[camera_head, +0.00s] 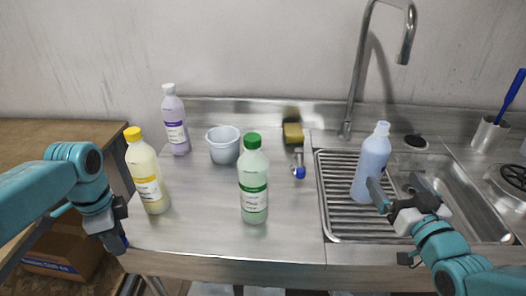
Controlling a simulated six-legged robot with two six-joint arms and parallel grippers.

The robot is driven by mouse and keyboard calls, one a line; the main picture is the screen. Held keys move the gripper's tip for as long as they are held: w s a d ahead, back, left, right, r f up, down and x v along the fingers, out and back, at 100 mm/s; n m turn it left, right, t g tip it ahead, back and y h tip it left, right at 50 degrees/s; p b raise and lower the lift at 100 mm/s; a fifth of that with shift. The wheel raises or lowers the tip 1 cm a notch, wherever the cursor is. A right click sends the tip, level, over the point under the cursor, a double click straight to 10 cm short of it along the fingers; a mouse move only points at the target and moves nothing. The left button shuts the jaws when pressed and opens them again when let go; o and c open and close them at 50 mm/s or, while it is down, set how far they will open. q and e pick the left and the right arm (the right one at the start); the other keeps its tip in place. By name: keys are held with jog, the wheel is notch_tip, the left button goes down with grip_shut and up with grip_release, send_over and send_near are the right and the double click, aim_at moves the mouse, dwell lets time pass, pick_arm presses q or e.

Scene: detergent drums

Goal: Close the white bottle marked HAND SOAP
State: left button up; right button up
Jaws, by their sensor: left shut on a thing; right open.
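I cannot read HAND SOAP on any label. A pale blue bottle (371,165) stands upright on the ribbed drainer, with a pale top whose cap I cannot make out. My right gripper (396,188) is open at its lower right; one finger overlaps its edge, and contact is unclear. My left gripper (120,232) is low at the left counter edge, shut on a small dark blue thing (122,243), mostly hidden. A pale purple bottle with a white cap (174,122), a yellow-capped bottle (147,173) and a green-capped bottle (253,182) stand upright on the counter.
A light bucket (223,146) stands behind the green-capped bottle. A small blue-ended item (299,167) lies near a yellow sponge (293,133). The faucet (358,75) rises behind the ribbed drainer (335,215). A metal cup (488,134) holds a blue-handled tool.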

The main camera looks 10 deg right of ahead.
aim_at(381, 164)
pick_arm(q)
jog(key=shift+w+d, duration=0.1)
jog(key=shift+w, duration=0.2)
jog(key=shift+s+r, duration=0.1)
pick_arm(e)
jog(key=shift+w+d, duration=0.1)
jog(key=shift+w, duration=0.1)
jog(key=shift+w, duration=0.15)
pick_arm(q)
jog(key=shift+s+r, duration=0.1)
pick_arm(e)
jog(key=shift+w, duration=0.4)
pick_arm(q)
jog(key=shift+r+p, duration=0.35)
jog(key=shift+p, duration=0.2)
pick_arm(e)
jog(key=w, duration=0.5)
jog(key=shift+w+d, duration=0.1)
jog(key=shift+w, duration=0.25)
